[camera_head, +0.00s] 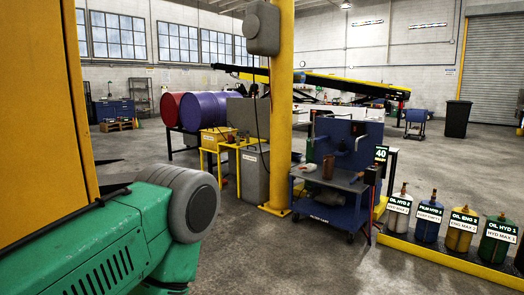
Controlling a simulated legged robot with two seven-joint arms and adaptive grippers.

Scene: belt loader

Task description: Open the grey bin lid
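A grey bin (255,174) stands upright on the floor near the middle, just left of the yellow column. Its top (256,149) looks covered and level, but it is too small to tell the lid's edge clearly. A yellow stand partly hides its left side. I see neither of my grippers for certain. A dark pointed shape shows at the left beside the yellow panel, and I cannot tell what it is.
A yellow column (281,110) stands right of the bin. A blue cart (332,190) and several labelled oil containers (462,228) stand further right. A purple drum (211,113) lies behind. A yellow panel (40,100) blocks the left. The central foreground floor is clear.

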